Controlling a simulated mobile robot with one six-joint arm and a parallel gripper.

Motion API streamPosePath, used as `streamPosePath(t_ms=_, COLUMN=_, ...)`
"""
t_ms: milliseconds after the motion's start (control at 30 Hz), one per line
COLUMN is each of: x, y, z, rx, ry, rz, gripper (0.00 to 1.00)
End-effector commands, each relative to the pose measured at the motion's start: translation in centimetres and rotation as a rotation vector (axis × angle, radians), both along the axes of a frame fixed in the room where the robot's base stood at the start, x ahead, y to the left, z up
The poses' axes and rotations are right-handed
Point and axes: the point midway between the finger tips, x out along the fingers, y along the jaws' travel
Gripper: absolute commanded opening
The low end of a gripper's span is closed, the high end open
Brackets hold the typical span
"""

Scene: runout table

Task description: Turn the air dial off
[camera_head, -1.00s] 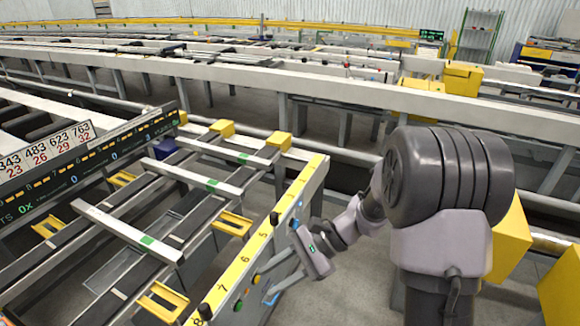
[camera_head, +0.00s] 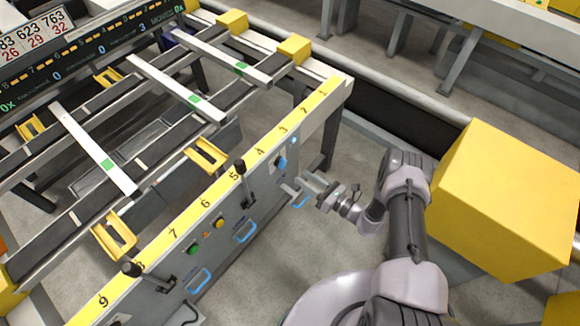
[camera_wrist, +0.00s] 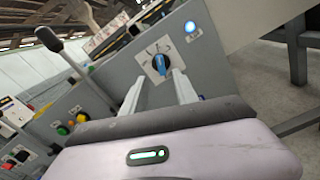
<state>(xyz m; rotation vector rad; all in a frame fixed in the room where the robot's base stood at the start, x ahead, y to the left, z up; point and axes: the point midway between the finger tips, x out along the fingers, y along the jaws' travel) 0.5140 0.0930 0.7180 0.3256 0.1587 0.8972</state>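The air dial is a blue knob (camera_head: 281,162) on the grey side panel of the runout table, below the numbers 3 and 4 of the yellow scale. In the wrist view the blue knob (camera_wrist: 160,63) sits on a white label with dark marks; its exact setting is too small to read. My gripper (camera_head: 292,184) is beside the panel, close to the dial. In the wrist view my gripper (camera_wrist: 158,80) is open and empty, with its two fingers apart and the dial just beyond and between their tips. I cannot tell whether they touch the panel.
A lit blue lamp (camera_wrist: 190,26) is near the dial. A black-knobbed lever (camera_head: 242,178), a green button (camera_head: 194,251), an orange button (camera_head: 219,223) and blue handles (camera_head: 245,232) are also on the panel. A large yellow box (camera_head: 510,195) stands right of my arm.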

Motion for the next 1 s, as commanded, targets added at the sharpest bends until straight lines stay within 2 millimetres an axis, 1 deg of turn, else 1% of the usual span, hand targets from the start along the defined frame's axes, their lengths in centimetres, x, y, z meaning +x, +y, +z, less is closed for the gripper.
streamPosePath(t_ms=33, x=0.8, y=1.3, z=-0.2, rx=-0.002, ry=-0.004, rz=0.006, gripper=0.35)
streamPosePath(t_ms=100, x=2.0, y=2.8, z=-0.2, rx=-0.001, ry=-0.002, rz=0.005, gripper=0.35)
streamPosePath(t_ms=200, x=3.4, y=4.5, z=-0.2, rx=-0.001, ry=-0.003, rz=0.004, gripper=0.35)
streamPosePath(t_ms=300, x=4.3, y=5.6, z=-0.1, rx=0.000, ry=-0.002, rz=0.003, gripper=0.35)
streamPosePath(t_ms=433, x=4.8, y=6.2, z=0.0, rx=-0.001, ry=0.000, rz=0.001, gripper=0.35)
streamPosePath(t_ms=667, x=4.8, y=6.2, z=0.1, rx=0.000, ry=0.000, rz=0.001, gripper=0.35)
streamPosePath(t_ms=700, x=4.8, y=6.2, z=0.1, rx=0.000, ry=0.000, rz=0.001, gripper=0.28)
streamPosePath(t_ms=833, x=4.8, y=6.2, z=0.0, rx=0.000, ry=0.000, rz=0.001, gripper=0.02)
streamPosePath(t_ms=867, x=4.8, y=6.2, z=0.0, rx=0.000, ry=0.000, rz=0.001, gripper=0.00)
streamPosePath(t_ms=1000, x=4.8, y=6.2, z=0.0, rx=0.000, ry=0.000, rz=0.001, gripper=0.00)
